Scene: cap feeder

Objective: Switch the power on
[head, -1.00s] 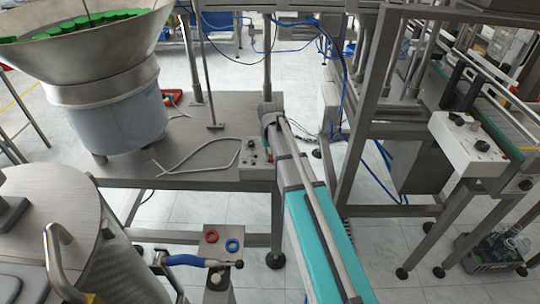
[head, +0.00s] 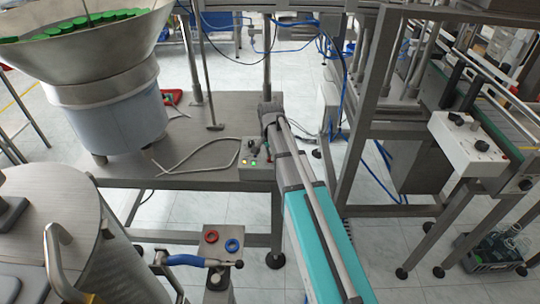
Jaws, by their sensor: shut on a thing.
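The control box (head: 257,172) stands at the right front corner of the steel feeder table. Its small yellow and green lamps (head: 249,162) are lit. My arm comes up from the bottom of the head view, and its dark end reaches over the right side of this box. My gripper (head: 267,148) is small and dark there, shut at the power switch on the box. The fingers and the arm hide most of the switch, so its position cannot be read.
The steel feeder bowl (head: 85,60) with green caps stands on the table (head: 205,135) at left. A bent grey rod (head: 200,165) lies on the table. A metal tank (head: 80,225) is at front left. Machine frames with another control box (head: 470,145) stand at right.

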